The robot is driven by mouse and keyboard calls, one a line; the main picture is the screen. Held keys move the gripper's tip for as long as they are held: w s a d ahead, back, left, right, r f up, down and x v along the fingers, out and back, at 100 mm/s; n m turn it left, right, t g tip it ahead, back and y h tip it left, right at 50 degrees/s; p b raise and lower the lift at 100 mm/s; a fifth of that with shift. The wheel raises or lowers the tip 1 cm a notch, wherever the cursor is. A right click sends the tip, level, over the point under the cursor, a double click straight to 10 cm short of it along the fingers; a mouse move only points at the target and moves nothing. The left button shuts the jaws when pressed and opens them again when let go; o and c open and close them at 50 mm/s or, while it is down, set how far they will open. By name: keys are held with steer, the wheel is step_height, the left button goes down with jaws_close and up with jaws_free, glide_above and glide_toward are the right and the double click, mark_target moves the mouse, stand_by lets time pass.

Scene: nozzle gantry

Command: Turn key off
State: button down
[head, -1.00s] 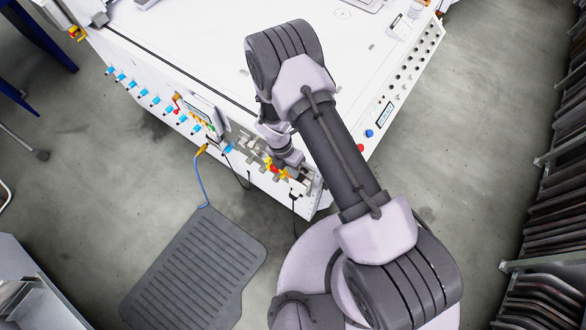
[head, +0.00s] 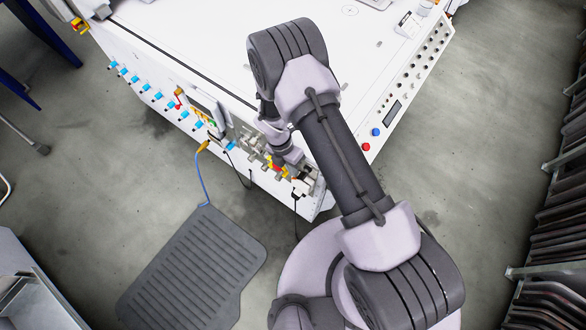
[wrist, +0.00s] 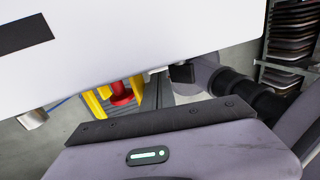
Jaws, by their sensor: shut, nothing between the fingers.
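My gripper (head: 300,172) is low at the near corner of the white machine, beside the control parts on its front face. In the wrist view the gripper's fingers (wrist: 157,92) are partly covered by its own body; they are shut and hold nothing. A red and yellow control part (head: 277,166) sits just left of the gripper. In the wrist view a red knob-like part (wrist: 121,92) and yellow parts (wrist: 96,104) show close to the fingers. I cannot make out the key itself; it may be hidden by the arm or too small to tell.
The white machine (head: 210,50) fills the upper middle. Its front face carries a row of blue fittings (head: 158,96); its right side has a red button (head: 366,147) and a blue one (head: 376,132). A dark mat (head: 195,268) lies on the floor. A rack (head: 560,200) stands at right.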

steer(key=shift+d, duration=0.1)
stand_by(0.7)
steer(key=shift+s+d+r+p, duration=0.1)
steer(key=shift+s+d+p, duration=0.25)
steer(key=shift+s, duration=0.15)
steer(key=p+v, duration=0.2)
steer(key=v, duration=1.5)
steer(key=shift+w+a+p, duration=0.3)
steer(key=shift+w+p, duration=0.05)
steer(key=shift+w, duration=0.1)
steer(key=shift+r, duration=0.15)
